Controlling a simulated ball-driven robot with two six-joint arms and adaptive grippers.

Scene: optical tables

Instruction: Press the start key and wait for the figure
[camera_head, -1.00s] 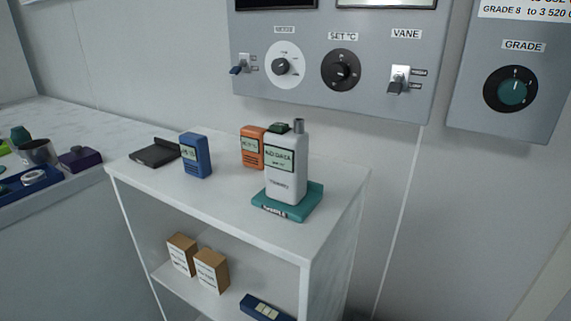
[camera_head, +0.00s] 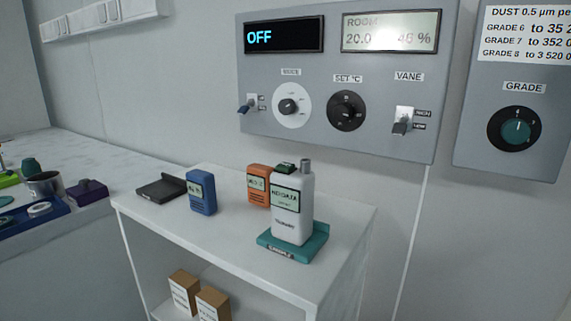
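A white handheld meter (camera_head: 293,213) stands upright on a teal dock (camera_head: 302,247) on the white shelf top. Its small screen (camera_head: 286,199) seems to read "NO DATA". A dark green key or cap (camera_head: 284,167) sits on its top beside a grey nozzle. Which part is the start key, I cannot tell. The wall control panel (camera_head: 375,120) has a display (camera_head: 284,36) reading "OFF" and a second display (camera_head: 391,31) with figures near 20.0 and 46 %. Neither of my grippers is in view.
A blue device (camera_head: 201,192) and an orange device (camera_head: 258,185) stand near the meter, with a black flat dock (camera_head: 162,188) at left. Boxes (camera_head: 184,291) sit on the lower shelf. A grade dial box (camera_head: 514,130) hangs at right. The shelf top's front is clear.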

